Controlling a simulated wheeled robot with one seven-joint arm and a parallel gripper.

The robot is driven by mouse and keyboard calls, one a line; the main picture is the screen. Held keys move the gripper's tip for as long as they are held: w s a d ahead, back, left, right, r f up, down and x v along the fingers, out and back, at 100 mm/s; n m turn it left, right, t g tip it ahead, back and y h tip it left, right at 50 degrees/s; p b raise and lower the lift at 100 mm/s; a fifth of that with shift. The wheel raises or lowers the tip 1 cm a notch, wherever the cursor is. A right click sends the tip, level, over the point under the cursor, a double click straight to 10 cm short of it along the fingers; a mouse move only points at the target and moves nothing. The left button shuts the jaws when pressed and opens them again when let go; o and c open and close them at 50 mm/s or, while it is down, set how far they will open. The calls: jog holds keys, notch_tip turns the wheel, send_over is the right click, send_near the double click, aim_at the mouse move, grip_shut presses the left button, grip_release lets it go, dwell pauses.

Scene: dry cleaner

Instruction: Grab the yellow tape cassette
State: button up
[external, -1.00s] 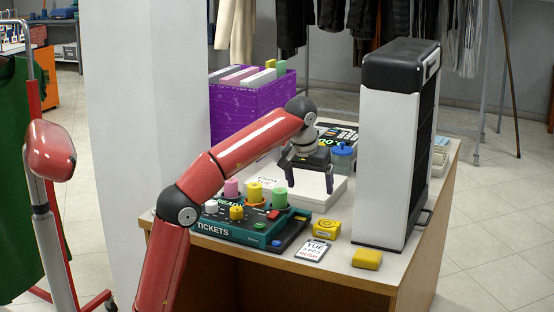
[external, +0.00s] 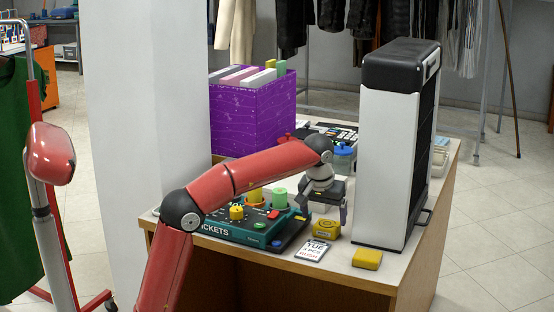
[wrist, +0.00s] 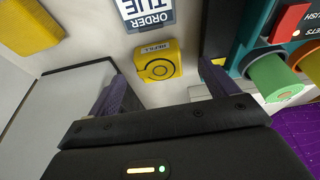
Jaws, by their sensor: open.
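The yellow tape cassette (external: 327,229) lies on the counter, between the teal ticket machine and the tall black-and-white unit. In the wrist view the cassette (wrist: 158,61) shows a dark ring and a "REFILL" label, and it sits ahead of and between my fingers. My gripper (external: 322,212) is open and empty, pointing down just above and behind the cassette. In the wrist view my gripper (wrist: 160,85) has one finger to each side of the cassette's line, with a gap to it.
The teal ticket machine (external: 240,237) with coloured knobs is close on the left. The tall unit (external: 385,160) stands close on the right. A ticket card (external: 311,250) and another yellow block (external: 367,259) lie near the front edge. A purple bin (external: 250,115) is behind.

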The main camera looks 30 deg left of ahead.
aim_at(327, 224)
jog(key=x, duration=0.4)
jog(key=shift+w+d+f, duration=0.15)
jog(key=shift+w+f, duration=0.15)
jog(key=shift+w, duration=0.15)
jog(key=c, duration=1.1)
jog(key=shift+o, duration=0.2)
jog(key=shift+r, duration=0.15)
